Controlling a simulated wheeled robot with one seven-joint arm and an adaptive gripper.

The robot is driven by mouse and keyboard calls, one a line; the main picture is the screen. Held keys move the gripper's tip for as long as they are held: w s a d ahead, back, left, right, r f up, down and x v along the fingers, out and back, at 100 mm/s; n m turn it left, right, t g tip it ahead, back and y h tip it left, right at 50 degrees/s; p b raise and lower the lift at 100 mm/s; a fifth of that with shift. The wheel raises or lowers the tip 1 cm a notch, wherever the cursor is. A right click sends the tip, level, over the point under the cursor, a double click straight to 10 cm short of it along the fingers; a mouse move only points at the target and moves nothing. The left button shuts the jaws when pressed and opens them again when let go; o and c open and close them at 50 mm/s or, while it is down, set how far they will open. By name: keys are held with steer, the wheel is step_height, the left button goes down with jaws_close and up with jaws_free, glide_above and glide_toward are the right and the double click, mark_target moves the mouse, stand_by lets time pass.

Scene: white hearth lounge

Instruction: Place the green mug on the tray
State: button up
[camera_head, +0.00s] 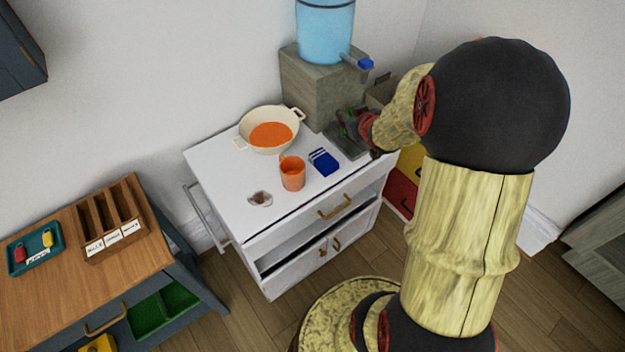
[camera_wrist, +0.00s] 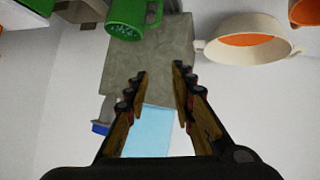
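The green mug (camera_wrist: 126,14) shows at the top of the wrist view, which is upside down. Its open rim and handle are visible, and it is cut off by the frame edge. In the head view only small green bits show around my gripper (camera_head: 348,122), which hides most of the mug. In the wrist view my gripper (camera_wrist: 159,72) is open, with nothing between its fingers, and the mug lies apart from the fingertips. A flat dark grey tray (camera_head: 352,152) lies on the white cabinet by the dispenser. I cannot tell for sure whether the mug rests on it.
The white cabinet (camera_head: 233,205) also carries a cream pan (camera_head: 247,139) with orange contents, an orange mug (camera_head: 292,176), a blue box (camera_head: 324,162) and a small brownish item (camera_head: 260,199). The water dispenser (camera_head: 308,87) stands behind. A wooden desk (camera_head: 60,292) is at left.

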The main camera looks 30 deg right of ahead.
steer(key=s+a+r+g, duration=0.1)
steer(key=s+a+r, duration=0.2)
steer(key=a+r, duration=0.5)
steer(key=s+a+r+g+y, duration=0.2)
steer(key=s+a+r, duration=0.1)
steer(key=s+a, duration=0.7)
steer(key=s+a+r+n+g+y, duration=0.1)
steer(key=s+a+r+g, duration=0.1)
steer(key=s+a, duration=0.9)
steer(key=shift+s+a+r+y, duration=0.15)
steer(key=shift+a+r+y, duration=0.2)
steer(key=shift+r, duration=0.2)
steer(key=shift+d, duration=0.15)
